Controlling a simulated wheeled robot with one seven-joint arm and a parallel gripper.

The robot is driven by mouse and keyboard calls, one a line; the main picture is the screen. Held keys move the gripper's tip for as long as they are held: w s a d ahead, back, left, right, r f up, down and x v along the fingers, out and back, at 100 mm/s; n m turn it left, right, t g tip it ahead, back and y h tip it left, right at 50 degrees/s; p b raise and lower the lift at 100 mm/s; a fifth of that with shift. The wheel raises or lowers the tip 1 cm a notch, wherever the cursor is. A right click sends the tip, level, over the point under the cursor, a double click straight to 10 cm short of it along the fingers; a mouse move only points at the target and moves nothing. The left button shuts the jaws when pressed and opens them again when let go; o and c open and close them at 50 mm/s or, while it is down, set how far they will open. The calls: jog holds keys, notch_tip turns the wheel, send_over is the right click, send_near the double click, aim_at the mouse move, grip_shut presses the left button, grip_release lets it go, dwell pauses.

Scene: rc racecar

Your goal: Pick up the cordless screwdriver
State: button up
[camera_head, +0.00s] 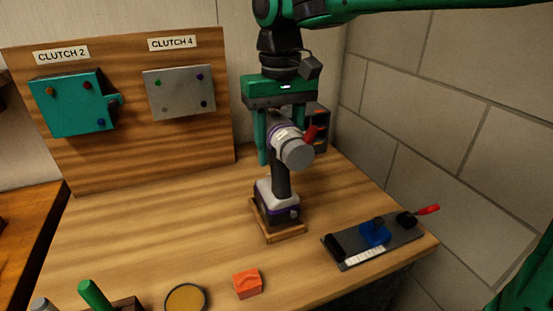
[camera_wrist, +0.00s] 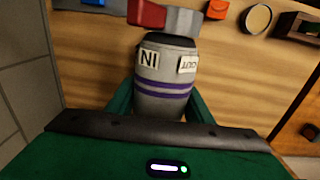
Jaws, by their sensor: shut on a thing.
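The cordless screwdriver (camera_head: 281,180) is grey, black and purple, with a red switch on its head. It stands upright over a small wooden base (camera_head: 287,236) on the bench; I cannot tell whether its foot still touches the base. My gripper (camera_head: 289,150) comes down from above, with its green fingers on both sides of the screwdriver's head, shut on it. In the wrist view the screwdriver's head (camera_wrist: 162,100) lies between the fingers, showing "IN" and "OUT" labels and purple bands. The far finger is partly hidden in the head view.
A dark fixture (camera_head: 380,240) with a blue block and red handle lies at right. An orange block (camera_head: 247,283) and a round dish (camera_head: 186,299) are in front. A wooden board (camera_head: 130,150) with clutch plates stands at back left. A brick wall (camera_head: 450,120) bounds the right.

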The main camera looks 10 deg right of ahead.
jog(key=s+a+r, duration=0.8)
jog(key=r, duration=0.4)
jog(key=shift+s, duration=0.3)
dwell(0.5)
dwell(0.4)
